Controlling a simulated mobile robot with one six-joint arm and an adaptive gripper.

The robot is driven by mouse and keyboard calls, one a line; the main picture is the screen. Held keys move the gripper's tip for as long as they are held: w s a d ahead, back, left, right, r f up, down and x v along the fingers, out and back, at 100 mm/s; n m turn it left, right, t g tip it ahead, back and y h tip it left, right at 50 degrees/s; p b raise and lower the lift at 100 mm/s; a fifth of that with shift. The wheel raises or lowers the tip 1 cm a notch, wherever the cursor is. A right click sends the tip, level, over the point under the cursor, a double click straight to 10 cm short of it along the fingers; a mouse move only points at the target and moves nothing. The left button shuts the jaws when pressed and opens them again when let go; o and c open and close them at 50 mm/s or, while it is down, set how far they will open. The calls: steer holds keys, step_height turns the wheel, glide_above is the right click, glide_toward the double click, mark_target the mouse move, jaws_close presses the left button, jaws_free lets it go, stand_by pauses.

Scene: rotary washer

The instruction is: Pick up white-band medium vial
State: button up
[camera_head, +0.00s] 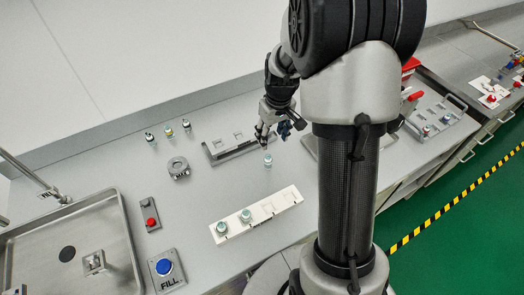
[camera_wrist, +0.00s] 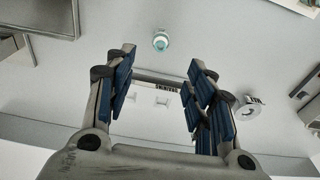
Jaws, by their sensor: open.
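A single small vial (camera_head: 267,160) with a teal top stands upright and alone on the grey bench. It also shows in the wrist view (camera_wrist: 160,41), beyond my fingertips and roughly centred between them. I cannot make out its band clearly, so I cannot confirm that it is the white-band medium vial. My gripper (camera_head: 262,141) is just above and behind this vial in the head view, apart from it. In the wrist view my gripper (camera_wrist: 160,62) has its blue-padded fingers spread wide with nothing between them.
A white rack (camera_head: 285,198) in front holds two teal-topped vials. Three small vials (camera_head: 168,131) stand at the back left near a round metal fixture (camera_head: 178,168). A grey holder (camera_head: 219,155) lies behind the lone vial. A sink (camera_head: 120,215) is at left.

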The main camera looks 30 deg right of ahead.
mark_target(269, 157)
steer(key=f, duration=0.3)
steer(key=f+b, duration=0.1)
steer(key=f, duration=0.2)
steer(key=w+f+b, duration=0.1)
steer(key=f, duration=0.3)
steer(key=shift+a, duration=0.1)
steer(key=shift+w+f+b, duration=0.15)
steer(key=shift+f+b, duration=0.25)
steer(key=shift+f, duration=0.55)
steer(key=shift+w+f+b, duration=0.2)
steer(key=shift+f+b, duration=0.2)
steer(key=shift+f, duration=0.55)
steer(key=shift+w+f+b, duration=0.15)
steer(key=shift+f+b, duration=0.25)
steer(key=shift+f, duration=0.55)
steer(key=shift+c, duration=0.4)
steer(key=c, duration=0.8)
